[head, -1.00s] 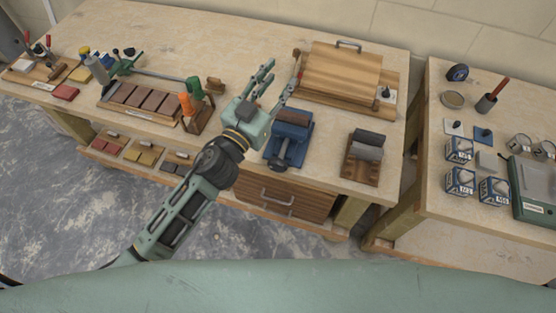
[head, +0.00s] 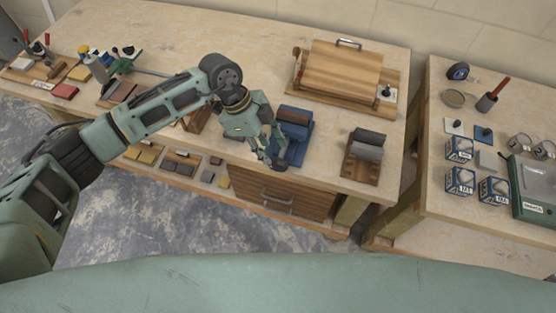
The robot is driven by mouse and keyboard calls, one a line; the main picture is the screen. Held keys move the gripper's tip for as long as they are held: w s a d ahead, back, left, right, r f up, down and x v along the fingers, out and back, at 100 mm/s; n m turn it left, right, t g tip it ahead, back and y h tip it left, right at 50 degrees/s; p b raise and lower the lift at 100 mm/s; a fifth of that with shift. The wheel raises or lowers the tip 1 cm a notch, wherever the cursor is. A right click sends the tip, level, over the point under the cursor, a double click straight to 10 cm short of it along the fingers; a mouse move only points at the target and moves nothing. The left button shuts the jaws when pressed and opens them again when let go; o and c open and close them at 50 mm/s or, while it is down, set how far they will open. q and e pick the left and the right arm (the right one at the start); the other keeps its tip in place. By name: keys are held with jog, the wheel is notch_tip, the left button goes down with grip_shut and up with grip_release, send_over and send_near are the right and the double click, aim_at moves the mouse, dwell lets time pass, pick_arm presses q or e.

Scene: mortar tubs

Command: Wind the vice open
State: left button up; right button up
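The blue vice (head: 297,116) stands near the front edge of the long wooden bench, right of my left gripper. Its dark jaws and blue body show on the right side. My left gripper (head: 271,157) points down and forward at the front of the vice, where the screw and handle are. The gripper covers most of that end, so I cannot tell whether the fingers touch the handle or are closed on it. My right gripper is out of view.
A wooden block with grey rollers (head: 365,150) stands right of the vice. A wooden board with a metal handle (head: 343,68) lies behind it. Drawers (head: 275,192) are below. A second bench with tins (head: 460,182) stands to the right.

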aim_at(276, 159)
pick_arm(q)
jog(key=p+x, duration=0.1)
jog(key=x, duration=0.4)
jog(key=shift+s+d+f, duration=0.1)
jog(key=shift+s+d, duration=0.05)
jog(key=shift+d, duration=0.05)
jog(key=shift+p+x, duration=0.3)
jog(key=shift+x, duration=0.45)
jog(key=shift+c, duration=0.6)
grip_shut()
